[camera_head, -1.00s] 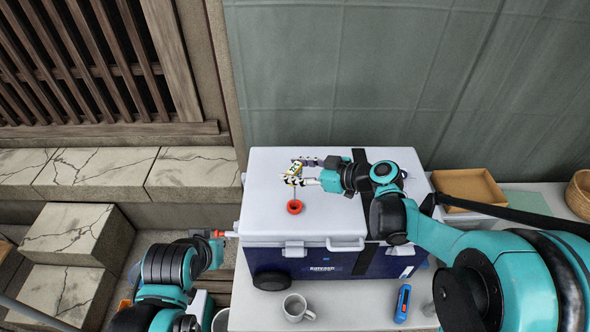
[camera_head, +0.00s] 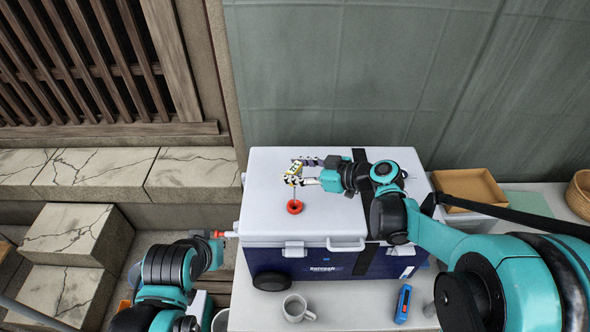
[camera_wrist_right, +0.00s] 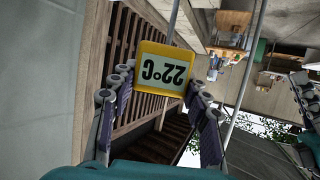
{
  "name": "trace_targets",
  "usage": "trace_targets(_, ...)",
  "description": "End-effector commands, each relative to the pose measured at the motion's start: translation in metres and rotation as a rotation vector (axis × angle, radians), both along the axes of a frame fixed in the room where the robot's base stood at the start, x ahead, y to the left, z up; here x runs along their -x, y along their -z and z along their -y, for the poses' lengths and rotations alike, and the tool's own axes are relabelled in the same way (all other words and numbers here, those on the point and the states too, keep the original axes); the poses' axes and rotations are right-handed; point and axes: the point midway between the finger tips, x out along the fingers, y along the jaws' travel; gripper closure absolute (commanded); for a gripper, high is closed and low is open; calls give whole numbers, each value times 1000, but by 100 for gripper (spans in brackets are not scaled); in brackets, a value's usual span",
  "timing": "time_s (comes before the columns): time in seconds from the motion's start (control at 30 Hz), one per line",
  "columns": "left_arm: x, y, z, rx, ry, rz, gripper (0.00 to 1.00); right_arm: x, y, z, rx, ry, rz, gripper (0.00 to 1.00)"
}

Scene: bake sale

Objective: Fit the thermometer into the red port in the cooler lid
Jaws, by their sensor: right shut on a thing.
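The thermometer (camera_head: 293,174) has a yellow case, and its display reads 22°C in the right wrist view (camera_wrist_right: 163,70). My right gripper (camera_head: 297,171) is shut on its case above the cooler lid (camera_head: 260,180). Its thin probe hangs down towards the red ring-shaped port (camera_head: 294,207) in the lid. The probe tip appears at or just over the port's opening; I cannot tell whether it is inside. My left gripper (camera_head: 216,243) is low at the cooler's left side, near a red-and-white fitting; its fingers are too unclear to read.
The blue-and-white cooler (camera_head: 310,262) stands on a pale table with a dark strap over it. A grey mug (camera_head: 295,307) and a blue tool-like object (camera_head: 402,303) lie in front. A cardboard tray (camera_head: 470,187) and a wicker basket (camera_head: 581,194) are at right.

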Motion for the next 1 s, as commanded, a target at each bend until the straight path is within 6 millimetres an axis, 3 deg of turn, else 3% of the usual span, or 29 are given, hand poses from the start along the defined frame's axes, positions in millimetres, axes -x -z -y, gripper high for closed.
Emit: trace_targets(1.0,0,17,0,0,0,0,100,0,19,0,0,0,0,82)
